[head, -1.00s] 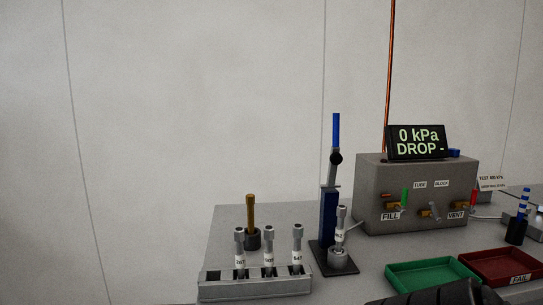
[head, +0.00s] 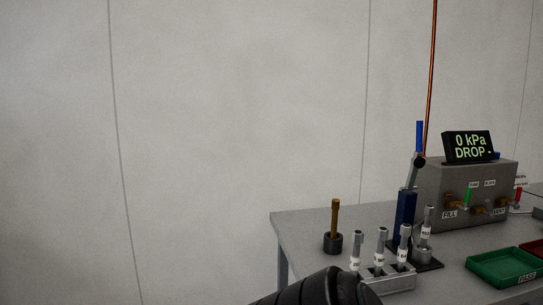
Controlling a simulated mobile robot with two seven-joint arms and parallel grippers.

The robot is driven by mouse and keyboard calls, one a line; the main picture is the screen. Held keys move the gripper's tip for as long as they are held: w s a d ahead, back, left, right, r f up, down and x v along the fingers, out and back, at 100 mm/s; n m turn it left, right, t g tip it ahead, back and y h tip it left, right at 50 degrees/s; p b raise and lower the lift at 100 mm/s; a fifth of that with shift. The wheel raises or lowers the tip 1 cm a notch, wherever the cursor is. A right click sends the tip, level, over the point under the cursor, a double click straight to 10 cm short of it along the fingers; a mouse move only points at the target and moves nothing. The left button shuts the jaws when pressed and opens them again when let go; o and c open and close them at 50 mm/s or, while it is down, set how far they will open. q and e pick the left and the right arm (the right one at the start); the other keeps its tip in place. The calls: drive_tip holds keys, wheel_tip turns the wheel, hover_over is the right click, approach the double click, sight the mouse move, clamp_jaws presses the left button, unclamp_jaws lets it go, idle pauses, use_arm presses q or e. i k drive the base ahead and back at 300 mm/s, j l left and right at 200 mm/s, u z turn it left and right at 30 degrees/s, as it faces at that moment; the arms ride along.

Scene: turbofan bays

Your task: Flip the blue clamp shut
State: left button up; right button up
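The blue clamp (head: 406,208) stands on a dark base plate on the grey bench. Its lever with a blue handle (head: 420,137) points almost straight up. A silver labelled tube fitting (head: 427,222) stands upright in a holder on the same base, just right of the clamp's post. A black rounded part of my own arm shows at the bottom edge, in front of the bench. Neither gripper's fingers are in view.
A rack (head: 392,280) with several labelled fittings stands left of the clamp. A brass-coloured rod (head: 335,217) stands in a dark cup. The grey test box (head: 470,190) with its display (head: 468,146) is behind right. A green tray (head: 505,266) lies at front right.

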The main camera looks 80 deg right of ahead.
sight(417, 162)
drive_tip(key=i+z, duration=0.6)
drive_tip(key=z, duration=0.2)
drive_tip(key=i+j+z, duration=0.1)
drive_tip(key=i+z, duration=0.4)
drive_tip(key=z, duration=0.3)
drive_tip(key=i+z, duration=0.2)
drive_tip(key=z, duration=0.25)
drive_tip(key=i+z, duration=0.15)
drive_tip(key=z, duration=0.3)
drive_tip(key=i+j+z, duration=0.1)
drive_tip(key=z, duration=0.3)
drive_tip(key=i+j+z, duration=0.15)
drive_tip(key=z, duration=0.3)
drive_tip(key=i+j+z, duration=0.15)
drive_tip(key=z, duration=0.25)
drive_tip(key=i+j+z, duration=0.15)
drive_tip(key=z, duration=0.2)
drive_tip(key=i+j+z, duration=0.1)
drive_tip(key=j+z, duration=0.2)
drive_tip(key=i+j+z, duration=0.1)
drive_tip(key=j+z, duration=0.25)
drive_tip(key=i+j+z, duration=0.25)
drive_tip(key=j+z, duration=0.3)
